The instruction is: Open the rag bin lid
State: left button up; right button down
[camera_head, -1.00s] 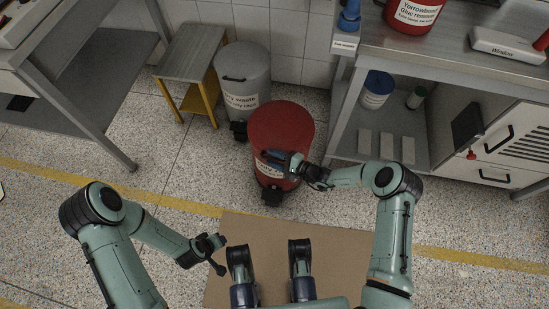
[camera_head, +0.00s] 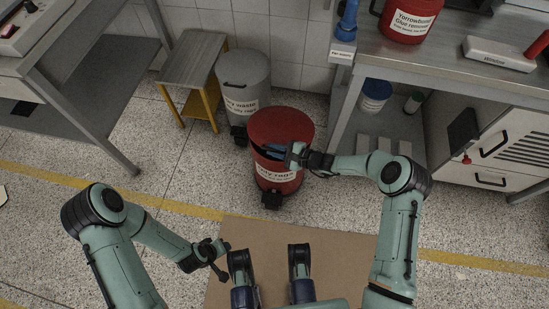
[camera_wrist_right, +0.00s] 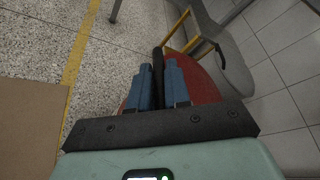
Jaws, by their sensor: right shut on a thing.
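The red rag bin (camera_head: 277,178) stands on the speckled floor in the middle of the head view, its "rags" label facing me. Its red lid (camera_head: 281,124) is tilted up at the front, with a dark gap between lid and body. My right gripper (camera_head: 284,151) is at the lid's front edge, shut on the dark lid handle. In the right wrist view the blue fingers (camera_wrist_right: 161,88) close around the handle (camera_wrist_right: 157,66), with the red lid (camera_wrist_right: 200,82) behind. My left gripper (camera_head: 222,259) is open and empty, low over the floor, away from the bin.
A grey waste bin (camera_head: 243,85) stands close behind the rag bin on the left, beside a stool with yellow legs (camera_head: 200,103). A steel workbench (camera_head: 400,62) with a lower shelf stands at right. Brown cardboard (camera_head: 270,236) lies in front; floor at left is free.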

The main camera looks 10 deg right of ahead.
pick_arm(q)
jog(key=shift+s, duration=0.15)
pick_arm(e)
jog(key=w+d+r, duration=0.2)
jog(key=w+r, duration=0.3)
jog(key=r, duration=0.4)
jog(key=shift+w+r, duration=0.15)
jog(key=shift+w, duration=0.1)
jog(key=c, duration=1.2)
grip_release()
jog(key=shift+o, duration=0.2)
pick_arm(q)
jog(key=shift+g+h, duration=0.3)
jog(key=shift+g, duration=0.3)
jog(key=s+r, duration=0.1)
jog(key=s+d+r+p, duration=0.1)
jog(key=s+d+p, duration=0.1)
jog(key=shift+s+r, duration=0.35)
jog(key=shift+r, duration=0.05)
pick_arm(e)
jog(key=v, duration=1.3)
jog(key=shift+d, duration=0.15)
jog(key=shift+s, duration=0.1)
